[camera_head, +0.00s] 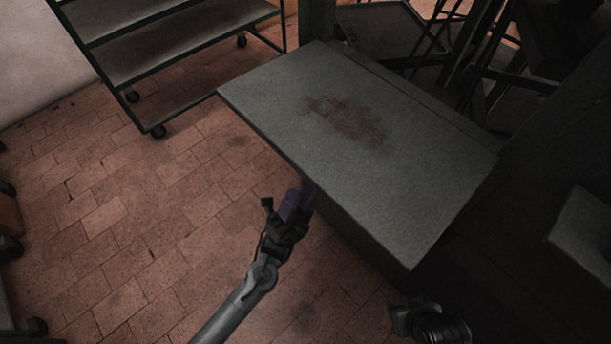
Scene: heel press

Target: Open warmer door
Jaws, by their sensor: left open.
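A grey, box-like metal unit with a flat top (265,92) stands in the middle of the view. It is likely the warmer. Its front side below the top edge is dark and mostly hidden, and I cannot make out a door or handle. My left gripper (298,200), with purple fingers, is at the unit's near left edge, just below the top. It is open, and its fingertips partly pass out of sight by the edge, so I cannot tell whether they touch anything. A dark part at the bottom right appears to be my right wrist; its fingers are not visible.
A wheeled shelf rack (165,55) stands at the upper left. A brown stain (348,122) marks the unit's top. Dark frames crowd the upper right, and a grey block (583,235) is at the right edge.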

